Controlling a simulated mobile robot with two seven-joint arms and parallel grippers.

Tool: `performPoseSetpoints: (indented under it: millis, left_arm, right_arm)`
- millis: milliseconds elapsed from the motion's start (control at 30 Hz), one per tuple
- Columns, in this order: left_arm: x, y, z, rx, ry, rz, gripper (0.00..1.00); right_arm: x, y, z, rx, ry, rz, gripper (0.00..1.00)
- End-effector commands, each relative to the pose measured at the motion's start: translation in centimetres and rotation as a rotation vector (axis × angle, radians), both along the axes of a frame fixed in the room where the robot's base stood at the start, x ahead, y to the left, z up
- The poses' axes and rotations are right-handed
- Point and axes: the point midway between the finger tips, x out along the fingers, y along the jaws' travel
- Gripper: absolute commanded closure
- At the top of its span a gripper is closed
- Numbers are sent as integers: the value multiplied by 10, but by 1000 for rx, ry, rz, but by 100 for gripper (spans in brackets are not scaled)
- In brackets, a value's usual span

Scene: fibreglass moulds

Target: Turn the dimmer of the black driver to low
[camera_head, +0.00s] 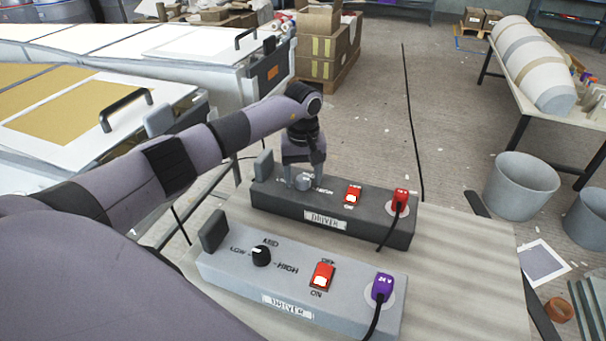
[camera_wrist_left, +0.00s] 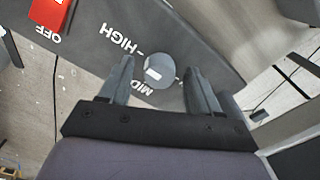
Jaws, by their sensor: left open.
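The black driver (camera_head: 331,225) sits at the back of the table, with a grey dimmer knob (camera_head: 303,183) at its left end. In the left wrist view the dimmer knob (camera_wrist_left: 158,71) has a white mark and sits between labels MID and HIGH; LOW is hidden. My left gripper (camera_head: 303,172) is above the knob, pointing down. In the wrist view my left gripper (camera_wrist_left: 158,75) is open, one finger on each side of the knob; I cannot tell whether they touch it. The black driver's red switch (camera_head: 353,195) is right of the knob. My right gripper is not in view.
A grey driver (camera_head: 230,272) with a black knob (camera_head: 261,255), red switch (camera_head: 322,275) and purple plug (camera_head: 382,288) stands in front. A red plug (camera_head: 400,200) with a cable is on the black driver. The table (camera_head: 460,265) is bare at right.

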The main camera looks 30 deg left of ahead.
Motion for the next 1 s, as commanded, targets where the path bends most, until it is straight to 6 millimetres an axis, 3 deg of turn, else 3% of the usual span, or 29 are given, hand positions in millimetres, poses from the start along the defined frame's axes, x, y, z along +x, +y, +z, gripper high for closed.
performPoseSetpoints:
  millis: [167, 333, 367, 667, 1000]
  left_arm:
    - [0, 0, 0, -1, -1, 0, 37]
    - [0, 0, 0, -1, -1, 1, 90]
    - [0, 0, 0, -1, -1, 1, 93]
    - [0, 0, 0, -1, -1, 28, 93]
    - [0, 1, 1, 1, -2, 228, 93]
  right_arm:
    - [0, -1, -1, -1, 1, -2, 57]
    - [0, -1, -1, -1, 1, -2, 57]
    - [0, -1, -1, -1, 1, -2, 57]
    - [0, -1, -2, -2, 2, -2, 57]
    - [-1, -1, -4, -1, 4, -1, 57]
